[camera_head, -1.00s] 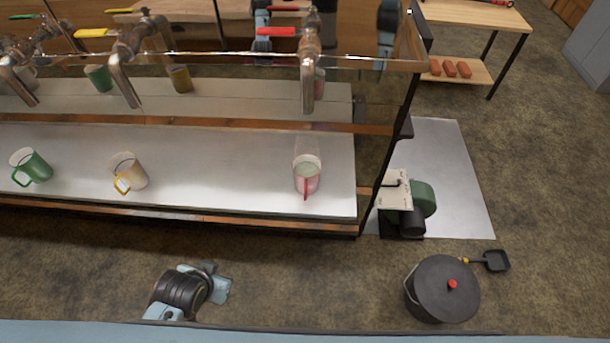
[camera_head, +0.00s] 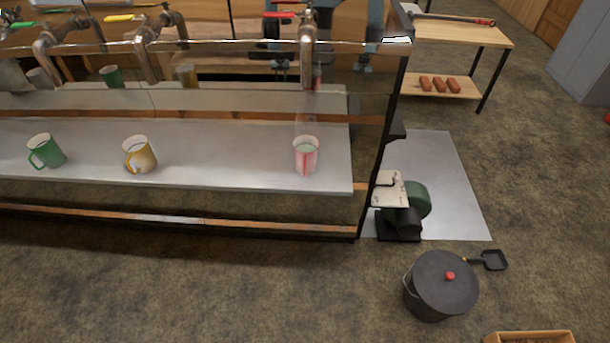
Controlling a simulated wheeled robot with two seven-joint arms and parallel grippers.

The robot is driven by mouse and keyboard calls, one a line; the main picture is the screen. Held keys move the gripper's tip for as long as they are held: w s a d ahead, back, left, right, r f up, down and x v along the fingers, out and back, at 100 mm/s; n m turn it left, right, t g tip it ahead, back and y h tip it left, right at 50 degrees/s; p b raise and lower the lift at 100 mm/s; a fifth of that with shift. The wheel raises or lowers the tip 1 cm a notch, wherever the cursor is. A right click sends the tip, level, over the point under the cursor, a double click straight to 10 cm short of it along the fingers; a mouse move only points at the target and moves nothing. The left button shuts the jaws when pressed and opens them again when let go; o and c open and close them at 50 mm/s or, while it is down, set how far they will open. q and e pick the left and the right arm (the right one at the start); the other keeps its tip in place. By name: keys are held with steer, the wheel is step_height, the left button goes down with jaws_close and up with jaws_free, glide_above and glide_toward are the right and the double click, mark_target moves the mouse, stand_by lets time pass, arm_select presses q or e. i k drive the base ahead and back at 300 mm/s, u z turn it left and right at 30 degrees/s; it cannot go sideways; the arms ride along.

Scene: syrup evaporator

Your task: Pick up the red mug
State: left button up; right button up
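The red mug (camera_head: 305,160) stands upright near the right end of the pale metal shelf (camera_head: 230,163). It is white inside with a red and white outside, and its red handle faces me. It stands below the tap with the red lever (camera_head: 307,50). Neither of my grippers is in view, so nothing of mine is seen near the mug.
A yellow mug (camera_head: 139,154) and a green mug (camera_head: 46,151) stand on the same shelf to the left. A dark lidded pot (camera_head: 440,286) and a small shovel (camera_head: 494,260) are on the floor at right. A green and black blower (camera_head: 410,212) stands beside the shelf end. Floor in front is clear.

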mark_target(306, 145)
steer(key=u, duration=0.2)
steer(key=i, duration=0.95)
steer(key=z, duration=0.25)
